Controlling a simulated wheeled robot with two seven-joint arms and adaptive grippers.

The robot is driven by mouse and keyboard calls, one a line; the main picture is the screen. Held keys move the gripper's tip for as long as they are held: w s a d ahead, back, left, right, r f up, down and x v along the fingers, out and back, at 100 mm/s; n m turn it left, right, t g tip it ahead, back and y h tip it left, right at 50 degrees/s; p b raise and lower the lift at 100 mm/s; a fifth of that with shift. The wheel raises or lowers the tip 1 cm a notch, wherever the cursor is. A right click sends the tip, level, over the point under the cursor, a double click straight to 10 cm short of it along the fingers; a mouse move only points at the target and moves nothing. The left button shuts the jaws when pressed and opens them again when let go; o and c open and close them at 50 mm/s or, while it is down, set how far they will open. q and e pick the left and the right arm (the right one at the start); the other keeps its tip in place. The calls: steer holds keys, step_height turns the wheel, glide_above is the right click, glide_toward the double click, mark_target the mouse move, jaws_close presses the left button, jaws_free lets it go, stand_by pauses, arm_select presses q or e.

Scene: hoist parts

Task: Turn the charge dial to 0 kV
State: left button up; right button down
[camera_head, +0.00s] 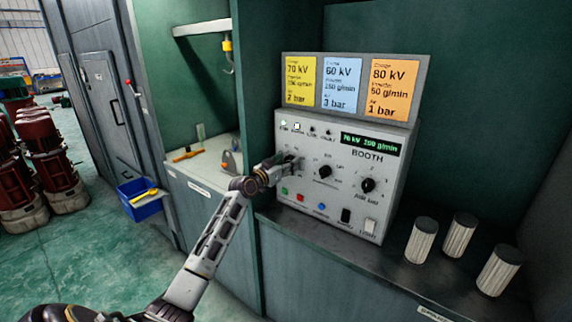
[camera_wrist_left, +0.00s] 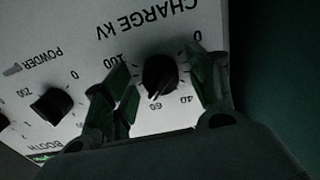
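The charge dial (camera_wrist_left: 160,74) is a round black knob under the label CHARGE kV, upside down in the left wrist view. Its pointer faces roughly the 60 mark. The 0 mark is at the right of the scale and 100 at the left. My left gripper (camera_wrist_left: 166,62) is open, with one finger on each side of the dial; I cannot tell whether they touch it. In the head view, my left gripper (camera_head: 284,165) is at the left of the booth control box (camera_head: 340,206) and covers most of the dial. My right gripper is out of view.
The powder dial (camera_head: 325,172) and air dial (camera_head: 367,185) are to the right. Colored buttons and switches run along the panel's bottom. Three setting cards stand on top, the yellow one (camera_head: 300,80) leftmost. Several grey cylinders (camera_head: 459,235) stand right of the box.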

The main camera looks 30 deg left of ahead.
arm_select(q)
steer(key=c, duration=0.9)
steer(key=shift+c, duration=0.2)
